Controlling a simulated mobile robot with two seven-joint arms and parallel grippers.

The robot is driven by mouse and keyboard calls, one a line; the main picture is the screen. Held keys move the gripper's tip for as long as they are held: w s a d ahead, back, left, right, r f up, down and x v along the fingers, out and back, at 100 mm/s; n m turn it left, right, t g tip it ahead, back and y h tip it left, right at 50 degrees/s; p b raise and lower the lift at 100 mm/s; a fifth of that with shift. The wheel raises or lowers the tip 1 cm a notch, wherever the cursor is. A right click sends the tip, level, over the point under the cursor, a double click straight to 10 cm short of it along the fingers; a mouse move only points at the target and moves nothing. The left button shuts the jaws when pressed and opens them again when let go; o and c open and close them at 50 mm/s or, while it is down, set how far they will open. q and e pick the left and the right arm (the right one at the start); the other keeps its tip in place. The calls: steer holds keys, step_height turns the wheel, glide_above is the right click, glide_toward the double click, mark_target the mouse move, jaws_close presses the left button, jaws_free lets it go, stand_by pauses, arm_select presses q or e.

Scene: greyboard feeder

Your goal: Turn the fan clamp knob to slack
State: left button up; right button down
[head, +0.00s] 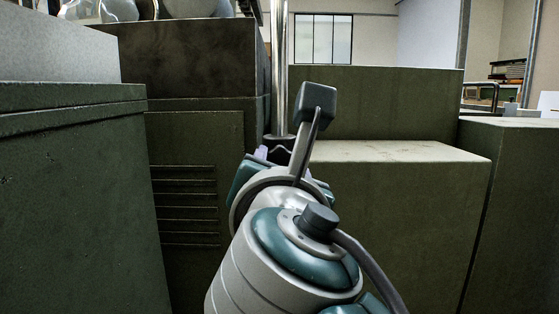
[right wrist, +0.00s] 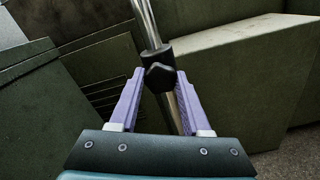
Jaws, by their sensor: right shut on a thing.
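The black fan clamp knob (right wrist: 160,78) sits on a dark collar (right wrist: 157,55) around a shiny metal pole (right wrist: 146,20). In the right wrist view my right gripper (right wrist: 160,76) has its two purple fingers on either side of the knob, shut on it. In the head view the pole (head: 281,70) stands upright and the dark collar (head: 283,139) shows at its lower part. There my right arm hides the knob and most of the gripper; a bit of purple finger (head: 262,152) shows. My left gripper is not in view.
Dark green cabinets stand close around: a tall one at left (head: 70,190), a louvred one (head: 195,150) behind, and a lower block (head: 400,210) at right. A taller green panel (head: 385,100) stands behind the pole. Bare floor (right wrist: 280,150) shows at lower right in the wrist view.

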steer(key=shift+m, duration=0.6)
steer(key=shift+c, duration=1.8)
jaws_free()
steer(key=s+p, duration=0.2)
steer(key=s, duration=0.8)
steer(key=shift+p, duration=0.4)
